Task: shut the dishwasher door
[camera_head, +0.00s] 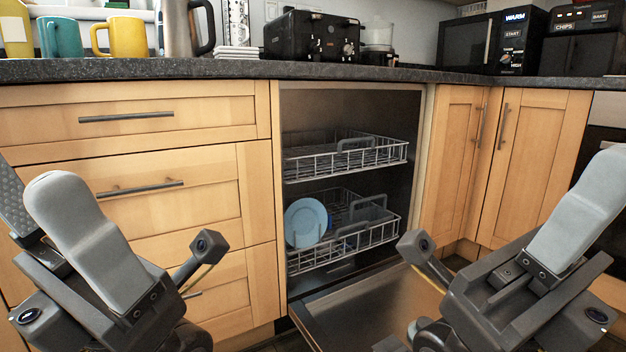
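The dishwasher door (375,303) is folded down at the bottom centre, its inner metal face upward and its near part partly hidden by my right arm. The dishwasher cavity above it stands open, with an upper rack (345,157) and a lower rack (375,235) inside. My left gripper (30,182) is at the lower left, in front of the drawers, its fingers apart and empty. My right gripper (600,185) is at the lower right, to the right of the door. Only one of its fingers shows clearly. Neither gripper visibly touches the door.
A light blue plate (304,222) stands in the lower rack. Wooden drawers (180,195) flank the opening on the left, cabinet doors (530,165) on the right. The dark counter (200,69) above carries mugs, a kettle, a toaster (312,36) and a microwave (483,43).

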